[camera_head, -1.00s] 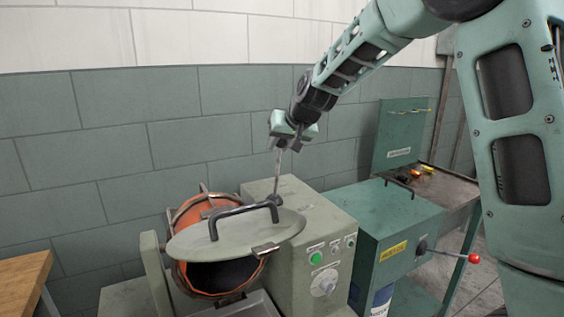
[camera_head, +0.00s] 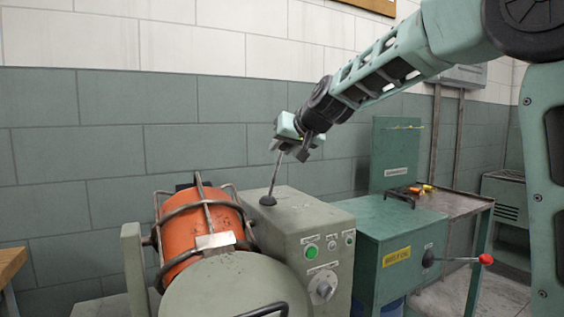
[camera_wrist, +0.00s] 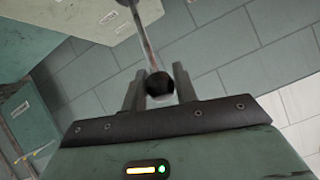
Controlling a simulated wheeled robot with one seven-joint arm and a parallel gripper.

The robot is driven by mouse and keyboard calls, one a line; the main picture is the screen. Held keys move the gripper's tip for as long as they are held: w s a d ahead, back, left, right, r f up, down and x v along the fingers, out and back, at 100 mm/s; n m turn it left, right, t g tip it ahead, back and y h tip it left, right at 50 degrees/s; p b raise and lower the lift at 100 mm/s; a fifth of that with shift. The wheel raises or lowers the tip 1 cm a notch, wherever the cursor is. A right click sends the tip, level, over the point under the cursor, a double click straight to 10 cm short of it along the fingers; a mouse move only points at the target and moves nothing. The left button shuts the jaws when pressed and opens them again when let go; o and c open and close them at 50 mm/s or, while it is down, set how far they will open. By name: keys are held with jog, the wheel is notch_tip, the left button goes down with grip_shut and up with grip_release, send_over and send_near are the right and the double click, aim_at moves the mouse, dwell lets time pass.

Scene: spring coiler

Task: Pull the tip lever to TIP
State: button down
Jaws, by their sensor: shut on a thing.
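The tip lever (camera_head: 275,176) is a thin metal rod on top of the grey-green machine housing (camera_head: 312,218), with a black boot at its base. It leans to the right in the head view. My gripper (camera_head: 294,149) is shut on the lever's top end, which its fingers partly hide in that view. In the wrist view the lever's black ball knob (camera_wrist: 160,84) sits between my two fingers, with the rod running up and away. The orange drum (camera_head: 195,232) lies tilted left of the housing, and its round lid (camera_head: 225,287) faces the front. No TIP marking is readable.
The housing front has a green button (camera_head: 312,251) and a dial (camera_head: 323,289). To the right stands a teal cabinet (camera_head: 385,235) with a red-knobbed lever (camera_head: 486,259). Behind it is a bench (camera_head: 455,204) with small coloured items. A tiled wall (camera_head: 100,130) closes off the back.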

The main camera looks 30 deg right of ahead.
jog(key=shift+s+f+b, duration=0.25)
jog(key=shift+b, duration=0.45)
jog(key=c, duration=1.1)
grip_release()
jog(key=shift+s+r, duration=0.1)
jog(key=shift+s, duration=0.05)
jog(key=shift+f+b+v, duration=0.15)
jog(key=shift+b+v, duration=3.05)
jog(key=shift+v, duration=1.1)
jog(key=shift+f+b+v, duration=0.1)
jog(key=shift+b+v, duration=3.05)
jog(key=shift+v, duration=1.1)
jog(key=shift+s, duration=0.15)
